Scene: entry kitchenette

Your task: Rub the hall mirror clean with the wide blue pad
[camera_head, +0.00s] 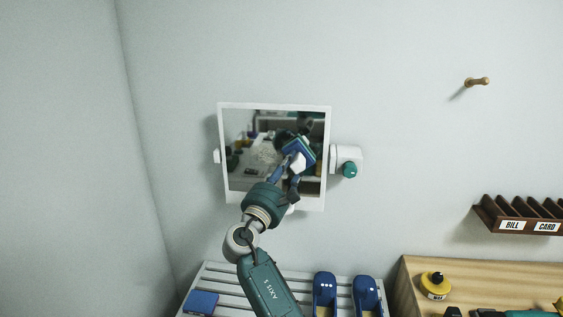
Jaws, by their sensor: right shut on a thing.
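The hall mirror (324,135) hangs on the wall in a white frame, with a reflection of the room in its glass. A pale speckled patch (262,157) shows on the glass left of centre. My right gripper (287,172) reaches up from below, in front of the mirror. It is shut on the wide blue pad (299,152), which is tilted at the right half of the glass. I cannot tell whether the pad touches the glass. My arm and gripper hide the mirror's lower middle. My left gripper is out of view.
A white fixture with a green knob (349,170) sits right of the mirror. Below is a slatted bench (231,283) with a blue block (202,301) and blue slippers (325,290). At right are a wooden top (415,268), yellow tin (435,285), letter rack (490,222) and wall peg (477,82).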

